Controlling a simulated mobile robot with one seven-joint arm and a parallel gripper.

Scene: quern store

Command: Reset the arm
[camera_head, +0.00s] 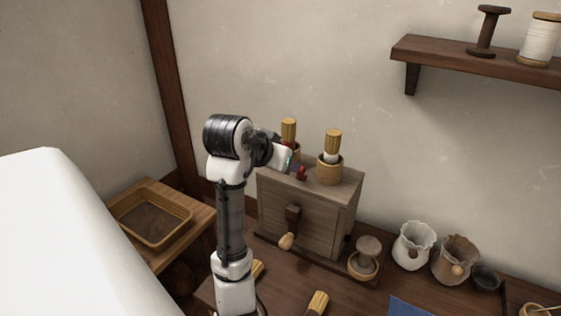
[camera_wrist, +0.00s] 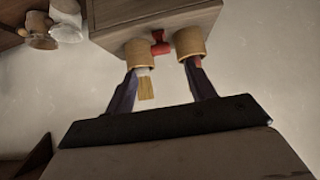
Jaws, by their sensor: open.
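My arm stands upright in the head view and bends right at its top. My gripper (camera_wrist: 160,78) is open in the wrist view, its two dark fingers apart with nothing held between them. In the head view its end is small and partly hidden by my own wrist, near the top of a wooden box (camera_head: 306,217). Two brushes stand bristles up in wooden cups on the box: a white-collared brush (camera_head: 333,143) and a red-collared one (camera_head: 289,129). A small red piece (camera_wrist: 160,43) shows between the cups.
A wall shelf (camera_head: 480,62) with spools is at upper right. A small cup (camera_head: 363,262), a white sack (camera_head: 413,246) and a brown sack (camera_head: 455,260) stand right of the box. A shallow tray (camera_head: 188,222) is at left. A blue cloth (camera_head: 411,307) lies in front.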

